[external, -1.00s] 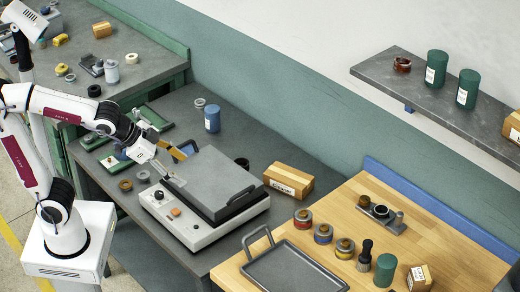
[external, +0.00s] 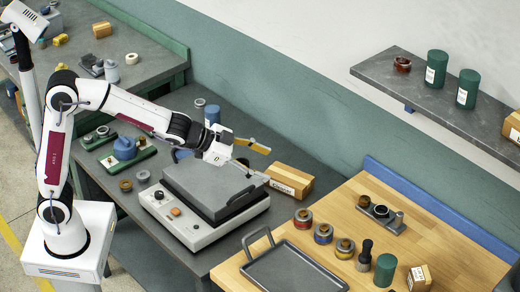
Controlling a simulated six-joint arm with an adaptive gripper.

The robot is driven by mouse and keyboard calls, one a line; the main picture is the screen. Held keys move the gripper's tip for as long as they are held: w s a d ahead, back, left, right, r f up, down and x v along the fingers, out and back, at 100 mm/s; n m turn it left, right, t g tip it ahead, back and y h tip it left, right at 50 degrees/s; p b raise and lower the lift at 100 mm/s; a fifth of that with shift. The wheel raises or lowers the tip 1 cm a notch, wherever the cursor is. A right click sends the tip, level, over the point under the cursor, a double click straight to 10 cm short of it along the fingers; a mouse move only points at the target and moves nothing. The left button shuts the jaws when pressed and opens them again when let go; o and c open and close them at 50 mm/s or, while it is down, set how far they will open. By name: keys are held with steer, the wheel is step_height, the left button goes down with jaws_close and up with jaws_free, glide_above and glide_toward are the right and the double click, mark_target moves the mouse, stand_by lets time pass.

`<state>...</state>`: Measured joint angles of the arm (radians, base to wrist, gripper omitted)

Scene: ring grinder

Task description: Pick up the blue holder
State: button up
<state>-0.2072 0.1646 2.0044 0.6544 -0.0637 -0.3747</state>
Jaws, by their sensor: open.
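A blue piece with a rounded top (external: 124,149) sits on a green tray at the left of the dark bench; it looks like the blue holder. Another blue part (external: 181,154) shows partly behind the grinder, mostly hidden by my arm, and I cannot tell what it is. My gripper (external: 267,166) is open and empty, with its two fingers spread. It hangs above the right rear of the grinder (external: 205,183), near the cardboard box (external: 289,180), well to the right of the blue piece on the tray.
A blue labelled canister (external: 212,114) stands behind my wrist. Small rings (external: 143,177) lie left of the grinder. The wooden table (external: 330,210) holds a metal tray (external: 295,270), several coloured rings and a green canister (external: 385,270). A shelf (external: 400,80) hangs at upper right.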

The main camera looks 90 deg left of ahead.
steer(key=w+f+m+t+h, duration=0.1)
steer(key=w+f+m+h, duration=0.15)
steer(key=w+f, duration=0.65)
steer(key=h, duration=0.4)
glide_toward(320, 228)
steer(key=w, duration=0.1)
steer(key=w+f, duration=0.1)
steer(key=w+m, duration=0.1)
steer(key=shift+w+f, duration=0.25)
steer(key=shift+f, duration=0.05)
steer(key=shift+d+f+h, duration=0.1)
steer(key=shift+f+h, duration=0.25)
steer(key=shift+f, duration=0.05)
steer(key=shift+x, duration=0.85)
steer(key=shift+w, duration=0.15)
steer(key=shift+x, duration=2.8)
